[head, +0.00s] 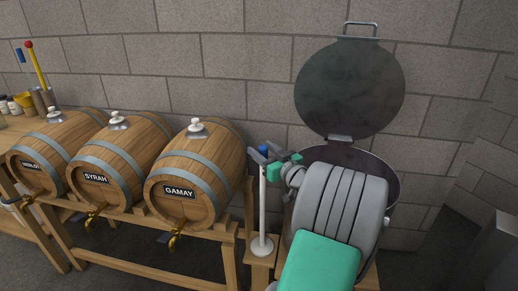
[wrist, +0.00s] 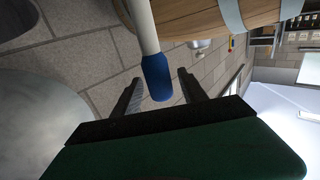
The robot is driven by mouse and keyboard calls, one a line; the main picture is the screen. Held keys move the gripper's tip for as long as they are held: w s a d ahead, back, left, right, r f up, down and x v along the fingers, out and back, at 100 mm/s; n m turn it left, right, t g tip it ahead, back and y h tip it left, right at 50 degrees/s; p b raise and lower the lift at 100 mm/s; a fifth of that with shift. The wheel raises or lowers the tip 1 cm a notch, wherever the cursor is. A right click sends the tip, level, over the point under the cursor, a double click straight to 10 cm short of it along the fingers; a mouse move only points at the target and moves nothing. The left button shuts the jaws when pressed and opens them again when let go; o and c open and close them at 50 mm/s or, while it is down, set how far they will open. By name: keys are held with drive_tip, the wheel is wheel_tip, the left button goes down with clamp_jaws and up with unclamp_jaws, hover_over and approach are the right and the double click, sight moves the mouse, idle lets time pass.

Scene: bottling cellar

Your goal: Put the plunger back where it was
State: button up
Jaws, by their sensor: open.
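The plunger (head: 262,205) has a white shaft, a blue grip and a round white foot. It stands upright on a small wooden stand (head: 260,272), between the Gamay barrel and the metal vat. My gripper (head: 264,154) is at the top of the plunger, around its blue grip. In the wrist view the blue grip (wrist: 157,78) lies between the two dark fingers of my gripper (wrist: 157,88). The fingers are open, with a gap visible on each side of the grip. My arm hides part of the vat.
The metal vat (head: 393,190) stands at the right, its round lid (head: 350,90) raised against the block wall. Barrels labelled Merlot (head: 60,140), Syrah (head: 135,140) and Gamay (head: 215,165) lie on a wooden rack (head: 140,270) at the left. Jars and sticks stand at the far left.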

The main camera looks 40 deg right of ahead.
drive_tip(key=s+a, duration=0.1)
drive_tip(key=s, duration=0.9)
drive_tip(key=w+a+f+n+g+y, duration=0.25)
drive_tip(key=w+a+f, duration=0.2)
drive_tip(key=a, duration=0.55)
drive_tip(key=w+a+f+n+g+y, duration=0.1)
drive_tip(key=w+a+f+g+y, duration=0.3)
drive_tip(key=a, duration=0.5)
drive_tip(key=s+a+f+g+h, duration=0.1)
drive_tip(key=s+a+f+g, duration=0.15)
drive_tip(key=a, duration=0.25)
drive_tip(key=s+a+f+g+h, duration=0.1)
drive_tip(key=s+a+f+g, duration=0.15)
drive_tip(key=a, duration=0.25)
drive_tip(key=s+a+m+g+h, duration=0.2)
drive_tip(key=s+a+g, duration=0.2)
drive_tip(key=s, duration=0.6)
drive_tip(key=shift+s+a+f+b, duration=0.35)
drive_tip(key=shift+s+a+f, duration=0.05)
drive_tip(key=shift+a, duration=0.3)
